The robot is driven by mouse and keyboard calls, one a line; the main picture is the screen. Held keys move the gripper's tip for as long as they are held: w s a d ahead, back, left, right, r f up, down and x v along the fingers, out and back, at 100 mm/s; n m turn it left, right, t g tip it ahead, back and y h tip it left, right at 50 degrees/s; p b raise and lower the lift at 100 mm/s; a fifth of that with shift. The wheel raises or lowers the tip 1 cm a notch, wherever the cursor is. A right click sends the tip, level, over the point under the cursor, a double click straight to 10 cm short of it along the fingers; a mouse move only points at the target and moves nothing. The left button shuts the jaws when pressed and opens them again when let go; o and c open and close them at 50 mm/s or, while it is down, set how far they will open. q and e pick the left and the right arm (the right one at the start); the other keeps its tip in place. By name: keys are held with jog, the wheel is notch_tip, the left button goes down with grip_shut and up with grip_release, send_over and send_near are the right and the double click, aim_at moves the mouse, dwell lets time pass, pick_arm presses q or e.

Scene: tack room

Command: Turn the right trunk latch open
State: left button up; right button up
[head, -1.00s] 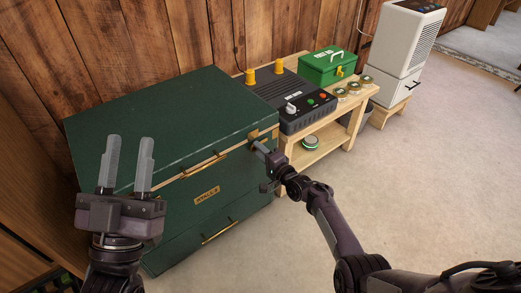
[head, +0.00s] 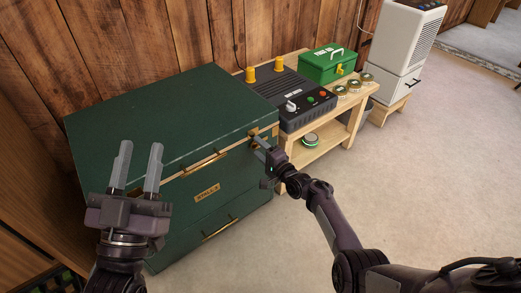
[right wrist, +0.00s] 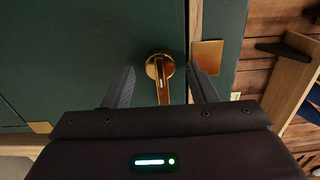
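The dark green trunk (head: 150,125) stands against the wood wall with its lid down. The right trunk latch (right wrist: 159,68) is brass, with a round base and a lever, on the trunk's front. In the right wrist view its lever lies between my right gripper's (right wrist: 162,88) two spread fingers, with gaps on both sides. In the head view my right gripper (head: 262,148) is at the trunk's front right corner and hides most of the latch. My left gripper (head: 138,168) is open and empty in front of the trunk's left part.
A low wooden bench (head: 325,145) stands right of the trunk, holding a black box with yellow knobs (head: 292,97), a green case (head: 327,66) and several small tins (head: 354,86). A white appliance (head: 404,40) stands beyond. The floor (head: 435,170) in front is clear.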

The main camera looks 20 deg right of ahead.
aim_at(258, 147)
jog(key=shift+s, duration=0.1)
jog(key=p+v, duration=0.2)
jog(key=v, duration=0.1)
jog(key=shift+s+d, duration=0.2)
jog(key=shift+s, duration=0.15)
pick_arm(q)
jog(key=s+f+g+y, duration=0.2)
jog(key=f+g, duration=0.4)
jog(key=f, duration=0.6)
jog(key=s+f+g+y+p, duration=0.1)
jog(key=s+f+g+y, duration=0.2)
jog(key=f+g, duration=0.4)
notch_tip(258, 147, down, 6)
jog(key=shift+d+f, duration=0.1)
jog(key=shift+d, duration=0.05)
pick_arm(e)
jog(key=v, duration=0.3)
jog(key=shift+s+d, duration=0.1)
jog(key=shift+s, duration=0.3)
pick_arm(q)
jog(key=shift+s, duration=0.1)
